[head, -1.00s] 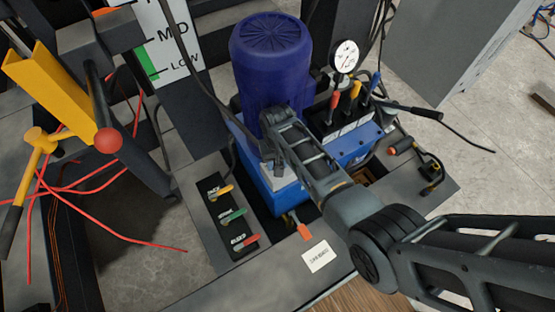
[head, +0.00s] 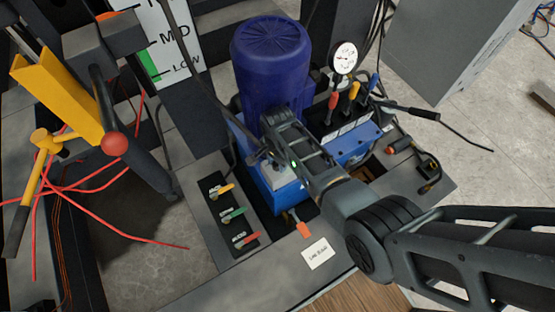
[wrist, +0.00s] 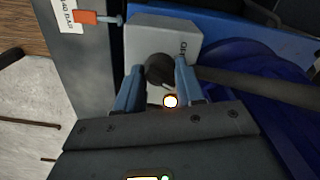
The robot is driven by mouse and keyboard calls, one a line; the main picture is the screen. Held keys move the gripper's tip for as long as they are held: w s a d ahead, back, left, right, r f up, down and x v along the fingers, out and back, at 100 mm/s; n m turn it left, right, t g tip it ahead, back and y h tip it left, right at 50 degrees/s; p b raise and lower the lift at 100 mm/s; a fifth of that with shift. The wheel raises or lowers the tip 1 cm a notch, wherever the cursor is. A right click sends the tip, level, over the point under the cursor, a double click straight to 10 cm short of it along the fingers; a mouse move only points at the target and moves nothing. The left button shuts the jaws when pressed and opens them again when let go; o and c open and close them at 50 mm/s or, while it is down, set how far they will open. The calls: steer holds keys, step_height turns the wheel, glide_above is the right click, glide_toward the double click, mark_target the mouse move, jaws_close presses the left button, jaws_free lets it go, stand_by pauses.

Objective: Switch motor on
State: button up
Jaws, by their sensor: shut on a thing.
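The blue motor (head: 268,65) stands upright on a blue hydraulic unit (head: 352,148). A light grey switch box (wrist: 190,28) with partly hidden lettering sits on the unit beside the motor; part of it also shows in the head view (head: 292,196). A dark round knob (wrist: 157,67) projects from the box. My gripper (wrist: 160,74) is shut on the knob, one finger on each side. A small orange-white lamp (wrist: 170,101) glows by the knob. In the head view my gripper (head: 273,160) hides the knob.
Yellow, green and red levers (head: 230,213) stand left of the unit. An orange-handled valve (head: 303,228) is in front. A pressure gauge (head: 344,57) and coloured levers (head: 354,90) stand behind. A red-knobbed lever (head: 115,144) and yellow bracket are at left.

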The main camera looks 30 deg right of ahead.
steer(key=shift+m, duration=1.7)
steer(key=o, duration=1)
steer(key=shift+o, duration=0.2)
step_height(320, 180, up, 8)
steer(key=shift+f+p, duration=0.1)
steer(key=shift+p, duration=0.55)
